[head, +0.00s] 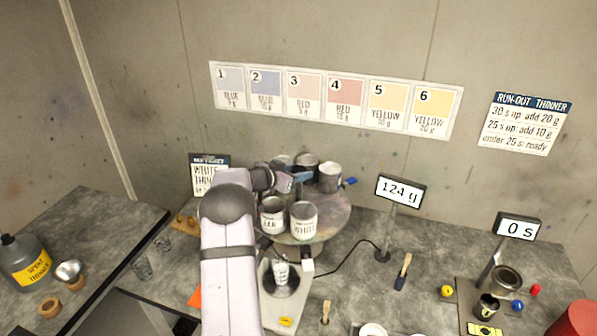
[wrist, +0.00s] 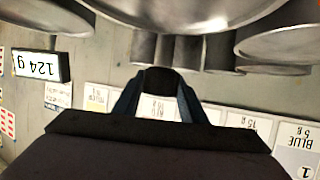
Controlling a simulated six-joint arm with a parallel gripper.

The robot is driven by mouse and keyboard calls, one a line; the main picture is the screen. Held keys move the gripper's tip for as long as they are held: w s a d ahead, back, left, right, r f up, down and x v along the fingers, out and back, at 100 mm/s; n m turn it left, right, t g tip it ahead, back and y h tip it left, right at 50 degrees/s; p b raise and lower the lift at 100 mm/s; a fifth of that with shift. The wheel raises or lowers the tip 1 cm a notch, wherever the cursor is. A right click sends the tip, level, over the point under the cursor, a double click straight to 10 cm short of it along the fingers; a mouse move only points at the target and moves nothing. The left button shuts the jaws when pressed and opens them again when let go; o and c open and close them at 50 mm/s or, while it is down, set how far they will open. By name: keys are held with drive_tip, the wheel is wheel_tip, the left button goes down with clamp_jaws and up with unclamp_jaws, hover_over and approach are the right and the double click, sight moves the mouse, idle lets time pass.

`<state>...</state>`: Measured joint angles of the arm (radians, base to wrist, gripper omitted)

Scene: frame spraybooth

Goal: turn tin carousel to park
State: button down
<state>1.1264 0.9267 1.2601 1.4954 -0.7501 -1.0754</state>
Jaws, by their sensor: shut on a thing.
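The tin carousel (head: 335,222) is a round, stained turntable at the back of the bench, with several tins around it. A tin marked WHITE (head: 303,222) and another labelled tin (head: 272,216) stand at its front, and a grey tin (head: 330,177) stands at its back right. A small blue tab (head: 349,181) shows at its right side. My gripper (head: 286,182) is among the tins over the carousel. In the wrist view its fingers (wrist: 158,100) are shut on a dark knob (wrist: 159,80). Tins show overhead there. My arm hides the carousel's left side, including any park mark.
A brush (head: 403,272), a black cup (head: 487,307) and a timer display (head: 518,228) are at the right. A thinner bottle (head: 25,260) stands at the left.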

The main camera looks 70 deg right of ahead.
drive_tip(key=shift+d+r+m+g+y, duration=0.15)
drive_tip(key=shift+m+g+y, duration=0.1)
drive_tip(key=shift+m+g, duration=0.3)
drive_tip(key=shift+a+r+m+g+y, duration=0.1)
drive_tip(key=shift+m+g+y, duration=0.15)
drive_tip(key=shift+m+g, duration=0.25)
drive_tip(key=shift+d+r+m+g+y, duration=0.15)
drive_tip(key=shift+m+g+y, duration=0.35)
drive_tip(key=shift+m+g, duration=0.3)
drive_tip(key=shift+m+g+y, duration=0.25)
drive_tip(key=shift+y, duration=0.05)
drive_tip(key=c, duration=1.1)
unclamp_jaws()
drive_tip(key=shift+a+f, duration=0.2)
drive_tip(key=shift+f, duration=0.05)
drive_tip(key=shift+f, duration=0.1)
